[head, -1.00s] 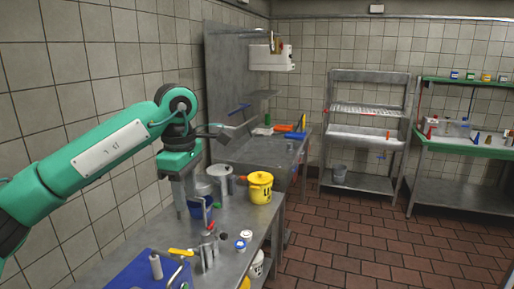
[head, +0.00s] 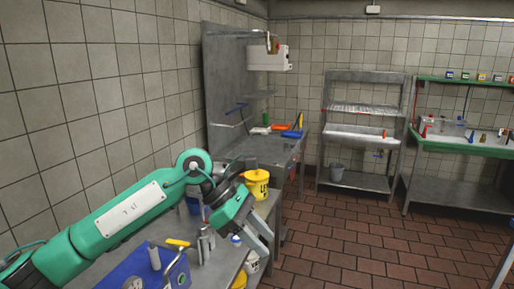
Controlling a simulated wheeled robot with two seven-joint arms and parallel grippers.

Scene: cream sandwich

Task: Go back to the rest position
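My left arm comes in from the left edge and reaches over the near metal table. My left gripper (head: 263,238) is at its right end, above the table's right edge. Its two grey fingers point down and to the right, stand apart, and show nothing between them. A yellow bucket (head: 257,184) stands on the table just behind the gripper, partly covered by it. My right gripper is not in view.
A sink counter (head: 262,150), a metal rack (head: 362,135) and a green-edged table (head: 462,142) stand behind. The tiled floor (head: 350,235) at right is clear.

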